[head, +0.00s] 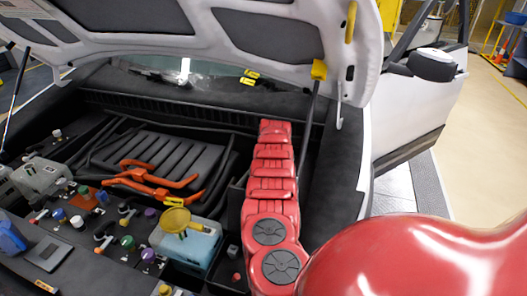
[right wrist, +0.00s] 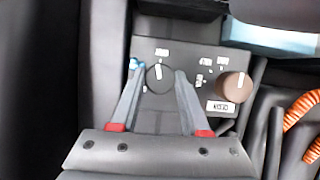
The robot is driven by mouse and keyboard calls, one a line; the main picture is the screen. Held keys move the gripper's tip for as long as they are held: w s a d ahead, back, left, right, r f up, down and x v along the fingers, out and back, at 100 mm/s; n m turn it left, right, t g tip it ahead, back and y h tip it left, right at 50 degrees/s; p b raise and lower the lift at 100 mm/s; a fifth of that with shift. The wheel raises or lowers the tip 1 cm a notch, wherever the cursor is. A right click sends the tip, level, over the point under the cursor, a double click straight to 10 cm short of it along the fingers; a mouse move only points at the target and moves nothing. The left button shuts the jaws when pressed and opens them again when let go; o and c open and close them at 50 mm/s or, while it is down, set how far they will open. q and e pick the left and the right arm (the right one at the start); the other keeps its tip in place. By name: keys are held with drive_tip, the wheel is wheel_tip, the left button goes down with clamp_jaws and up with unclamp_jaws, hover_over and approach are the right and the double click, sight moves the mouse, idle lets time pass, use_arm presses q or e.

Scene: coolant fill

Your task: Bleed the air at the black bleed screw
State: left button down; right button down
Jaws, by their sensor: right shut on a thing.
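In the right wrist view my right gripper (right wrist: 158,74) reaches down onto a dark panel. Its two grey fingers stand one on each side of the round black bleed screw (right wrist: 160,79), shut on it. A small white mark lies on the screw's top. A small light-blue part shows at the tip of the left finger. In the head view my red right arm covers the right of the engine bay, and neither the gripper nor the bleed screw can be made out there. My left gripper is not in view.
Near the screw are a brown round cap (right wrist: 234,86), white labels and orange cables (right wrist: 302,112). The head view shows a light-blue reservoir (head: 197,246) with a yellow cap (head: 175,220), orange cables (head: 150,184), several coloured caps on the left, and the raised hood (head: 290,12) overhead.

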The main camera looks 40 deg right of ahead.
drive_tip(key=shift+m+t+y+b, duration=0.3)
drive_tip(key=shift+m+t, duration=0.3)
drive_tip(key=shift+m, duration=1)
drive_tip(key=shift+c, duration=1.9)
unclamp_jaws()
drive_tip(key=shift+d+r, duration=0.1)
drive_tip(key=shift+d+r, duration=0.15)
drive_tip(key=shift+r, duration=0.1)
drive_tip(key=s+b+v, duration=0.1)
drive_tip(key=b+v, duration=0.1)
drive_tip(key=v, duration=0.9)
drive_tip(key=shift+w, duration=0.45)
